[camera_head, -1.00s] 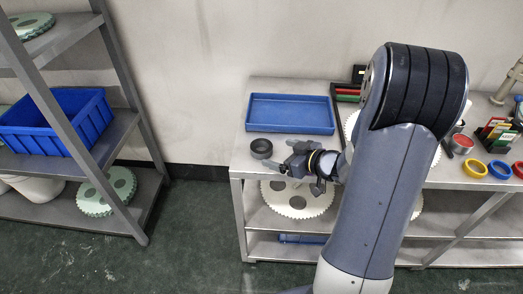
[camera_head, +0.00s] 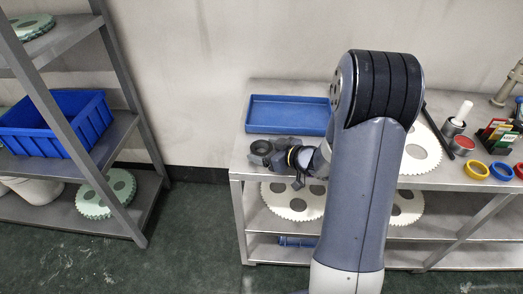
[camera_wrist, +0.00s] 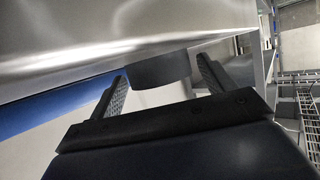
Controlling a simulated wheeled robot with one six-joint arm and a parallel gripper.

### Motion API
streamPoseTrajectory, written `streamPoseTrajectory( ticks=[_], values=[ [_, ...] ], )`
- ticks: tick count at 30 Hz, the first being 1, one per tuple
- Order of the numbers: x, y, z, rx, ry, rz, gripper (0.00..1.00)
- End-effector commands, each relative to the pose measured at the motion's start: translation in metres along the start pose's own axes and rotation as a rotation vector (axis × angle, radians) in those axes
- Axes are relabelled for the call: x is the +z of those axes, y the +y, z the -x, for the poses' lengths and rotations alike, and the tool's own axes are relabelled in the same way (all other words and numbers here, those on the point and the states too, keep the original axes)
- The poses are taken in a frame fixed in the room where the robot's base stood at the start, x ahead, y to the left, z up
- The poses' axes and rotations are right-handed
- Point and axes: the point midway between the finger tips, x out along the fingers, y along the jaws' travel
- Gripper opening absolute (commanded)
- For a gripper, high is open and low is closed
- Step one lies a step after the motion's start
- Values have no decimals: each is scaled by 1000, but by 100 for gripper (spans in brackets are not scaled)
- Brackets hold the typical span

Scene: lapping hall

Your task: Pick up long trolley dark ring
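The dark ring (camera_head: 261,147) sits near the left end of the long metal trolley (camera_head: 237,168), in front of the blue tray. My gripper (camera_head: 268,159) is right at the ring in the head view and partly overlaps it. In the wrist view, my gripper (camera_wrist: 162,73) is open, with one finger on each side. The dark ring (camera_wrist: 160,70) shows in the gap between the fingertips, with space on both sides. How far the fingers reach along the ring cannot be told. The trolley top appears tilted at the upper left there.
A blue tray (camera_head: 290,114) lies just behind the ring. To the right are blue (camera_head: 477,170) and yellow (camera_head: 501,170) rings. A shelf rack with a blue crate (camera_head: 98,122) stands at the left.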

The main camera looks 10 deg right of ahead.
Motion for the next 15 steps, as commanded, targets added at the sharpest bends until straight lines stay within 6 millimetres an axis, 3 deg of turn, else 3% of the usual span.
streamPoseTrajectory(
  ticks=[15],
  values=[
    [0, 0, 0, 0, 0, 0, 35]
  ],
)
